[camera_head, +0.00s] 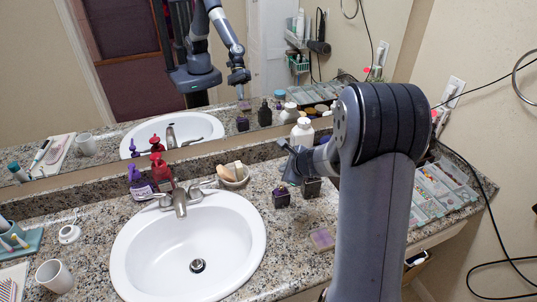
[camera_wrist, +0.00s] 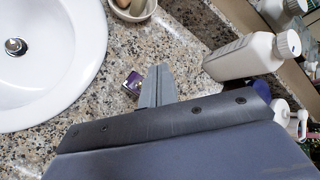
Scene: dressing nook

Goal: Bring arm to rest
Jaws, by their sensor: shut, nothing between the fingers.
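My arm rises at the right of the head view and reaches over the granite counter (camera_head: 282,240). My gripper (camera_head: 284,165) is above the counter near the mirror, beside a white bottle (camera_head: 302,132). In the wrist view my gripper (camera_wrist: 161,72) is shut, its fingers together with nothing between them.
A white sink (camera_head: 145,250) with a faucet (camera_head: 179,200) is on the left. Red (camera_head: 160,172) and purple (camera_head: 138,184) bottles and a bowl (camera_head: 233,178) stand behind it. A clear organizer (camera_head: 430,190) is right of my arm.

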